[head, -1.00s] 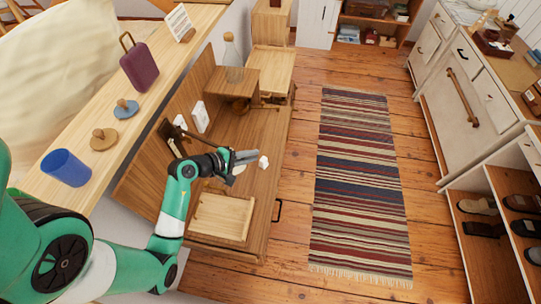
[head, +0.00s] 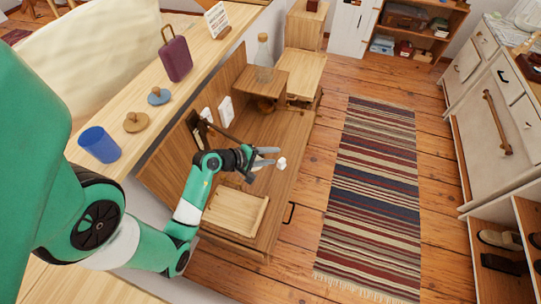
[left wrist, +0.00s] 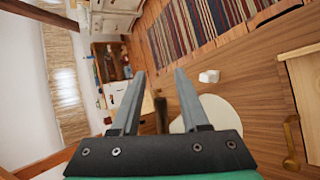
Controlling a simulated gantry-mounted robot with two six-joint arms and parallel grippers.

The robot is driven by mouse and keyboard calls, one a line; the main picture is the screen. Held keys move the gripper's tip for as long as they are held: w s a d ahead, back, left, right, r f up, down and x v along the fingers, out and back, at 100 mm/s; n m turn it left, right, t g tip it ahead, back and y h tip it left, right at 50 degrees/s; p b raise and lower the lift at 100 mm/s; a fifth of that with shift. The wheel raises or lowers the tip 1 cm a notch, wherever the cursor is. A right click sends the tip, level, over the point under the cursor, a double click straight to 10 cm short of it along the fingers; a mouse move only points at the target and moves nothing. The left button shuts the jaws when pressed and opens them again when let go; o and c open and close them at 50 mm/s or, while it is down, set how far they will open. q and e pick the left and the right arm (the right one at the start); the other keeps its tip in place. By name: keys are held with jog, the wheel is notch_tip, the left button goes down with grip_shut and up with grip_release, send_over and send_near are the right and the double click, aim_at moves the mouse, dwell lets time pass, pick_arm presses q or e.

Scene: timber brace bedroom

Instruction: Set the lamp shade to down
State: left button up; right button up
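A dark lamp-like arm (head: 219,131) slants out from the back panel of the wooden desk, toward my left gripper (head: 276,156). A pale round disc (left wrist: 222,113), possibly the lamp shade, lies partly behind the right finger in the left wrist view. I cannot tell which way the shade is set, and my gripper hides that area in the head view. My left gripper, also in the left wrist view (left wrist: 165,72), is open, its two fingers apart with nothing seen held between them. My right gripper is not in view.
A small white block (head: 281,163) is just beyond the fingertips. A striped rug (head: 375,190) covers the floor.

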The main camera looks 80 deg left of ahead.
pick_arm(q)
jog(key=s+d+r+p, duration=0.3)
jog(key=d+r+p, duration=0.1)
jog(key=r+p, duration=0.7)
jog(key=s+d+r+p, duration=0.2)
jog(key=s+d+p, duration=0.2)
jog(key=d, duration=0.3)
jog(key=shift+s+d, duration=0.3)
jog(key=shift+s, duration=0.15)
